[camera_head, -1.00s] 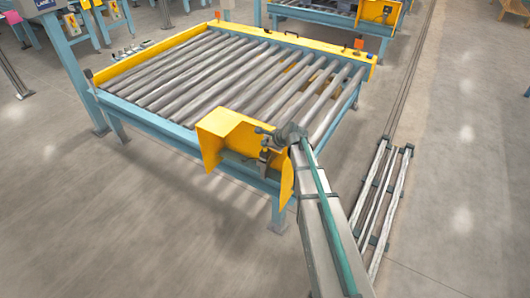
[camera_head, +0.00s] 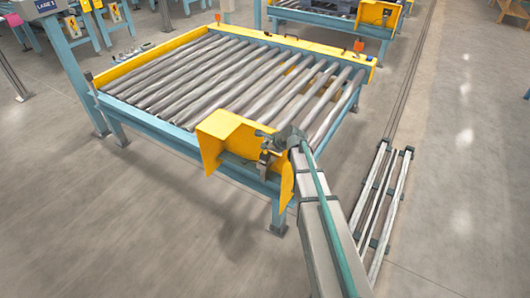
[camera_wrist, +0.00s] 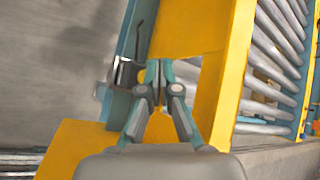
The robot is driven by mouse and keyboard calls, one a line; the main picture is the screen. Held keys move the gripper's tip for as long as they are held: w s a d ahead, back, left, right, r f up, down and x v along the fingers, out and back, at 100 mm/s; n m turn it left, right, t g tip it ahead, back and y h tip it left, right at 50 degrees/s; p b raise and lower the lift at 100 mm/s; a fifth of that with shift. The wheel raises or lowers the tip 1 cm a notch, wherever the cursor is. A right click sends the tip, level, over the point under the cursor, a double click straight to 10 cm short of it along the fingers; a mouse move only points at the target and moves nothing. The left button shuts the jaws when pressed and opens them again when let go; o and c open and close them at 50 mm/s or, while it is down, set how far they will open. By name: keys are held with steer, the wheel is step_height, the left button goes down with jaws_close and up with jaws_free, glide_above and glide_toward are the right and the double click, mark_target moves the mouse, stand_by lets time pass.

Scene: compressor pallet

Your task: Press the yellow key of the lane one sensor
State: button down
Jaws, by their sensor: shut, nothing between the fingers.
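My gripper (camera_wrist: 159,68) is shut and empty, its teal and grey fingers together in the wrist view. Its fingertips lie in front of a yellow guard plate (camera_wrist: 187,30); I cannot tell whether they touch it. Left of the fingertips is a small silvery bracket-like part (camera_wrist: 124,74) on a blue post; I cannot tell whether it belongs to the sensor. In the head view my gripper (camera_head: 266,158) is at the right side of the yellow guard box (camera_head: 228,134) on the conveyor's near corner. I cannot make out the yellow key in either view.
The roller conveyor (camera_head: 220,82) has a blue frame and yellow rails behind the box. Metal rails (camera_head: 383,205) lie on the floor at right. The floor at left is clear.

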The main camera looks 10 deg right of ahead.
mark_target(266, 153)
steer(key=shift+f, duration=0.2)
stand_by(0.4)
steer(key=shift+f, duration=0.25)
steer(key=shift+f, duration=0.4)
stand_by(0.8)
steer(key=shift+r, duration=0.1)
steer(key=shift+r+p, duration=0.55)
steer(key=shift+r, duration=0.2)
steer(key=shift+r, duration=0.1)
steer(key=shift+r+p, duration=1.85)
steer(key=shift+r, duration=0.6)
